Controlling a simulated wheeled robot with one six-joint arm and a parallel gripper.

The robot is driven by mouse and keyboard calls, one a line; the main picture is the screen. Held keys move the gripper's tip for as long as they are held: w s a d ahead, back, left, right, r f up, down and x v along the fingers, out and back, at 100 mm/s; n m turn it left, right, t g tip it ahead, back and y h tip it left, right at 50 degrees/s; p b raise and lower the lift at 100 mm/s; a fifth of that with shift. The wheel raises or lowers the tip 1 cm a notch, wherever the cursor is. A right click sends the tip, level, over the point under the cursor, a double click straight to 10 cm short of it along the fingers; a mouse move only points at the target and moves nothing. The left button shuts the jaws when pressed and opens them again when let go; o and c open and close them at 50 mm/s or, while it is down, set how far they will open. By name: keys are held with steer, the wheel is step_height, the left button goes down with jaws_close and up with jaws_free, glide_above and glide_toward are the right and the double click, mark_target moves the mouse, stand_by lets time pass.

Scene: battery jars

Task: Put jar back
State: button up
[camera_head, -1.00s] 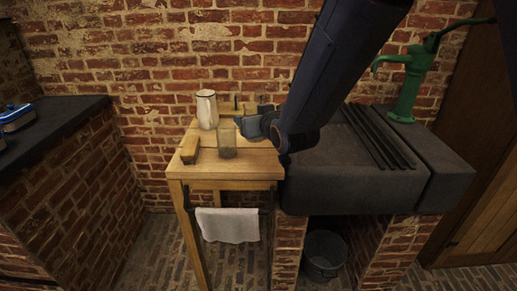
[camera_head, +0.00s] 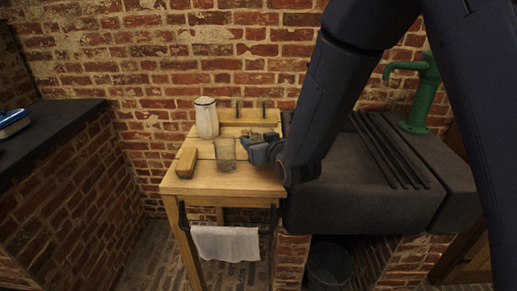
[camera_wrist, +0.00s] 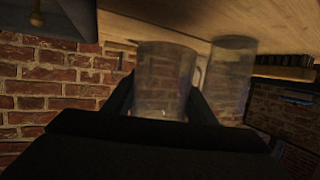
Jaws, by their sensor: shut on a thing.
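My gripper (camera_wrist: 160,100) is shut on a clear glass jar (camera_wrist: 165,75), which sits between its fingers in the wrist view. In the head view my gripper (camera_head: 258,151) is over the right part of the wooden table and mostly hides that jar. I cannot tell whether the held jar touches the tabletop. A second clear jar (camera_head: 225,154) stands on the table just left of my gripper. It also shows in the wrist view (camera_wrist: 235,75), right of the held jar, where the scene appears upside down.
A white jug (camera_head: 206,118) stands behind the second jar. A wooden block (camera_head: 187,162) lies at the table's left edge. A dark stone sink (camera_head: 340,200) with a green pump (camera_head: 420,95) adjoins on the right. A white towel (camera_head: 225,243) hangs in front.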

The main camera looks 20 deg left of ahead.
steer(key=shift+w+d+f, duration=0.1)
steer(key=shift+f, duration=1.4)
steer(key=shift+f, duration=0.2)
steer(key=o, duration=1.3)
steer(key=shift+r, duration=0.1)
steer(key=shift+r, duration=0.15)
steer(key=b+v, duration=0.1)
steer(key=v, duration=1.1)
